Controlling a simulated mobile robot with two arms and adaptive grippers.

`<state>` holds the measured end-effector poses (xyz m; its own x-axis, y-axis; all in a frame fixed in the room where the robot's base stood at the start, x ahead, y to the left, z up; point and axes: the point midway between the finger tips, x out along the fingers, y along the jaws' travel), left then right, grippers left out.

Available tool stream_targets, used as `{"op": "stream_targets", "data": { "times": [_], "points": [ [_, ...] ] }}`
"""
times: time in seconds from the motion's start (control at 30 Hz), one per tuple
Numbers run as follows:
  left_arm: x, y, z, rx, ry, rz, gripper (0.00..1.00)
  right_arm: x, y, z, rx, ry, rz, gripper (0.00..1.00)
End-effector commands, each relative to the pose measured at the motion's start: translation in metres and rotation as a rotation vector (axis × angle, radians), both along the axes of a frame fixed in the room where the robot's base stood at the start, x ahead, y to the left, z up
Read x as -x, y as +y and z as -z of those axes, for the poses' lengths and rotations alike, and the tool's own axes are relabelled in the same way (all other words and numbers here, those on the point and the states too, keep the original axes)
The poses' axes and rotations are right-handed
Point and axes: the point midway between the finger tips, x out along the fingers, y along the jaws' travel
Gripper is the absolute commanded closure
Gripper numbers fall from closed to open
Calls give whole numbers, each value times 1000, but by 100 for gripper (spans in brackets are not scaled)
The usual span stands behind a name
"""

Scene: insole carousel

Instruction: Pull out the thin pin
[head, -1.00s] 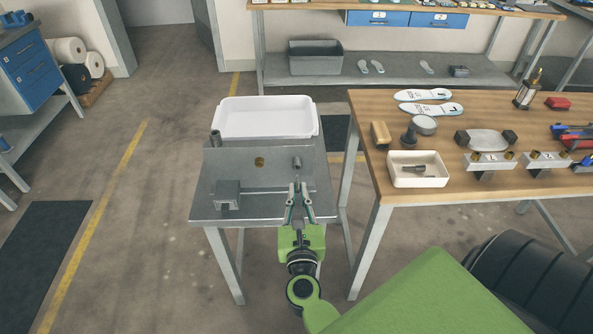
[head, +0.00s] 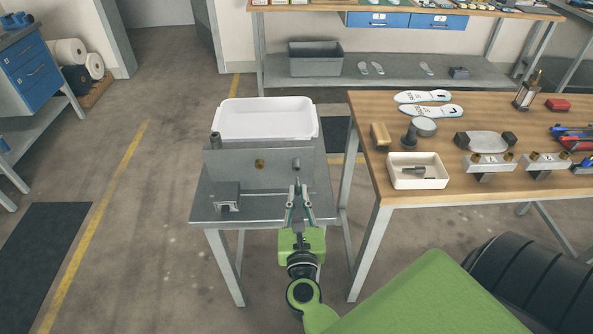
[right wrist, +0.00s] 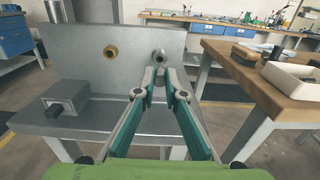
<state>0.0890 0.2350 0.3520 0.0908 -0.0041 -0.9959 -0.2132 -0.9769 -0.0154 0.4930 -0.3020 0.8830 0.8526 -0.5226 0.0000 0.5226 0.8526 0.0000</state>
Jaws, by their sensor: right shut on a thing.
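A grey upright plate (head: 235,170) stands on a small metal table. On its right side a short grey round socket (head: 296,165) sticks out; it shows in the right wrist view with a dark hole in its end (right wrist: 159,56). My right gripper (head: 298,188) is just in front of and below this socket in the picture, its fingers drawn together. In the right wrist view its fingertips (right wrist: 160,73) are closed on a small dark piece, seemingly the thin pin, mostly hidden between them. My left gripper is not in view.
A brass bushing (head: 259,163) sits in the plate's middle. A grey block (head: 227,196) stands at the front left of the table. A white tray (head: 266,104) lies behind the plate. A wooden workbench (head: 366,160) with a white bin (head: 446,182) is at right.

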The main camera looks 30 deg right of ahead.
Motion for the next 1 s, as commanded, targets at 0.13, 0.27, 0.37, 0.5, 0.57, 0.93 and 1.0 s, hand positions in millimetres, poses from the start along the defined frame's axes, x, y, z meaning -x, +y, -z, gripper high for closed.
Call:
{"op": "stream_targets", "data": {
  "times": [0.13, 0.27, 0.37, 0.5, 0.57, 0.93, 1.0],
  "points": [
    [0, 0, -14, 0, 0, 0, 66, 0, 0, -16, 0, 0, 1, 100],
    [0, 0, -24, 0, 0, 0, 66, 0, 0, -26, 0, 0, 1, 100],
    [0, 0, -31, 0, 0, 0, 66, 0, 0, -34, -1, 1, 1, 100],
    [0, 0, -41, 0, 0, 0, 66, 0, 1, -45, -4, 0, 2, 100],
    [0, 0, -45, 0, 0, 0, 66, 0, 1, -50, -4, 0, 2, 100],
    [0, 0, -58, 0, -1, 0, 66, 0, 1, -65, -5, 0, 2, 100],
    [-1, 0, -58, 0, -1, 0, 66, 0, 1, -64, -6, 0, 2, 100]
  ]
}}
